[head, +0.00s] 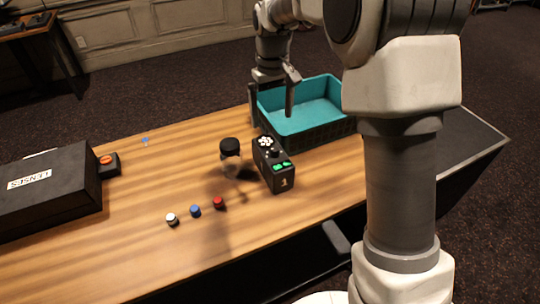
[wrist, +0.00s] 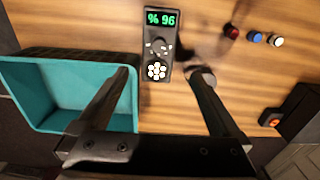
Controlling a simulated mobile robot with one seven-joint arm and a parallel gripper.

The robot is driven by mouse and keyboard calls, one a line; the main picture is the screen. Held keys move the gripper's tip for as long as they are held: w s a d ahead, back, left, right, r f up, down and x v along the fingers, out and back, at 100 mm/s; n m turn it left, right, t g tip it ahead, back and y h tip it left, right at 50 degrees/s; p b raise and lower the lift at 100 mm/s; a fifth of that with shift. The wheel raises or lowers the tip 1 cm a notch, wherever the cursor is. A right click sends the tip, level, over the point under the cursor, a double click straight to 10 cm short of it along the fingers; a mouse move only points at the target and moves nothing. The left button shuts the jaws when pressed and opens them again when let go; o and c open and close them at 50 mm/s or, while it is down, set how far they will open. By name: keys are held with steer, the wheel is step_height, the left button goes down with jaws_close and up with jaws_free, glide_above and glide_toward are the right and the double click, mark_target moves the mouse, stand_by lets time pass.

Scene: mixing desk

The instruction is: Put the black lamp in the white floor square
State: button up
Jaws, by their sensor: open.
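A black box-shaped unit (head: 273,163) with a cluster of white round lights, green lit marks and a "1" on its end stands on the wooden desk. It may be the black lamp; I cannot tell for sure. In the wrist view the unit (wrist: 157,45) shows a green display and lies ahead, between the lines of my fingers. My gripper (head: 272,118) is open and empty, over the desk's far edge just behind the unit. Its spread fingers also show in the wrist view (wrist: 166,78). No white floor square shows in either view.
A teal bin (head: 302,117) stands right of the unit. A jar with a black lid (head: 230,147) stands close on its left. Red (head: 218,203), blue (head: 195,210) and white (head: 171,219) knobs sit in front. A black case (head: 48,190) is at left. Dark carpet (head: 165,92) lies behind.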

mark_target(272, 159)
step_height(272, 159, down, 11)
steer(key=shift+f+b, duration=0.1)
steer(key=shift+b, duration=0.65)
steer(key=shift+d+f+b, duration=0.15)
steer(key=shift+f+b, duration=0.25)
steer(key=shift+f, duration=2.7)
jaws_close()
steer(key=shift+w+r, duration=0.1)
steer(key=shift+w, duration=0.05)
